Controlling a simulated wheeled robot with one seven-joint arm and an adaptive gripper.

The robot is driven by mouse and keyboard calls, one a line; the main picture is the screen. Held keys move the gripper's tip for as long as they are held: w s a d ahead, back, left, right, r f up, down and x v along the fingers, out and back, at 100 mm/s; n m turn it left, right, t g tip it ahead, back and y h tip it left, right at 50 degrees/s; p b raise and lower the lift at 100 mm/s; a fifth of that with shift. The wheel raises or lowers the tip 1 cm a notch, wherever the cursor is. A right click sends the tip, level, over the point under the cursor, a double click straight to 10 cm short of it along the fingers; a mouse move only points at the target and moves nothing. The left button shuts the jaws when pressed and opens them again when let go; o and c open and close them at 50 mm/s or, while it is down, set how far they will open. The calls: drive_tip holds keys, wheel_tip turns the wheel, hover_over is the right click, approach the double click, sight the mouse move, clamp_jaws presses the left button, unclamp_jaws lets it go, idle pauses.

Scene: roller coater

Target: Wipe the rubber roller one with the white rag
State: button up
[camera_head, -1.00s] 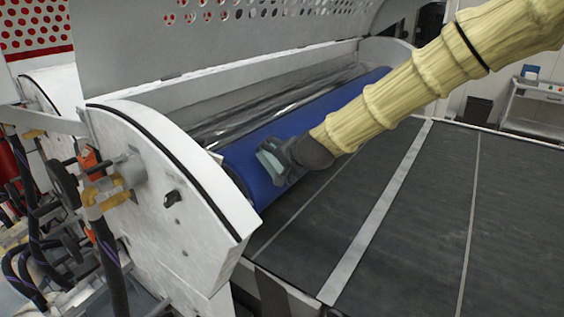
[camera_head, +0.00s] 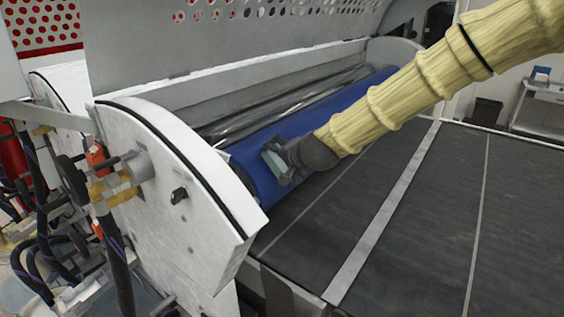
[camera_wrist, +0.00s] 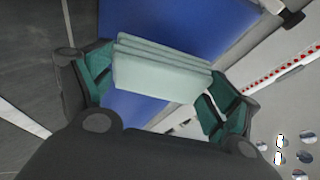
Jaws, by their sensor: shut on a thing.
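The rubber roller (camera_head: 253,160) is a long blue cylinder running from the near left end plate to the far right in the head view. It fills the upper middle of the wrist view (camera_wrist: 190,25). My gripper (camera_head: 279,162) is at the roller's near left part. In the wrist view my gripper (camera_wrist: 155,90) is shut on the folded white rag (camera_wrist: 160,75), which looks pale greenish and spans between the green finger pads. The rag lies over the blue surface in the picture; I cannot tell if it touches. The rag also shows in the head view (camera_head: 272,158).
A white curved end plate (camera_head: 185,165) stands left of the roller. A perforated guard (camera_head: 230,50) hangs above and behind it. A dark conveyor belt (camera_head: 400,210) lies in front. Hoses and fittings (camera_head: 85,190) crowd the left side.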

drive_tip(key=shift+w+a+f, duration=0.4)
drive_tip(key=shift+a+f, duration=0.1)
drive_tip(key=shift+a, duration=0.05)
idle(0.5)
drive_tip(key=w+d, duration=0.4)
drive_tip(key=w, duration=0.1)
drive_tip(key=shift+w+d, duration=0.2)
drive_tip(key=shift+w, duration=0.2)
idle(0.8)
drive_tip(key=shift+s+a, duration=0.1)
drive_tip(key=shift+s+a+f+b, duration=0.1)
drive_tip(key=shift+s+a+b, duration=0.05)
drive_tip(key=shift+s+a, duration=0.6)
drive_tip(key=shift+s+a+b, duration=0.15)
drive_tip(key=shift+s+a, duration=0.35)
drive_tip(key=shift+s, duration=0.45)
drive_tip(key=shift+s+a, duration=0.9)
drive_tip(key=shift+s, duration=0.3)
drive_tip(key=shift+d+r, duration=0.1)
drive_tip(key=shift+r, duration=0.1)
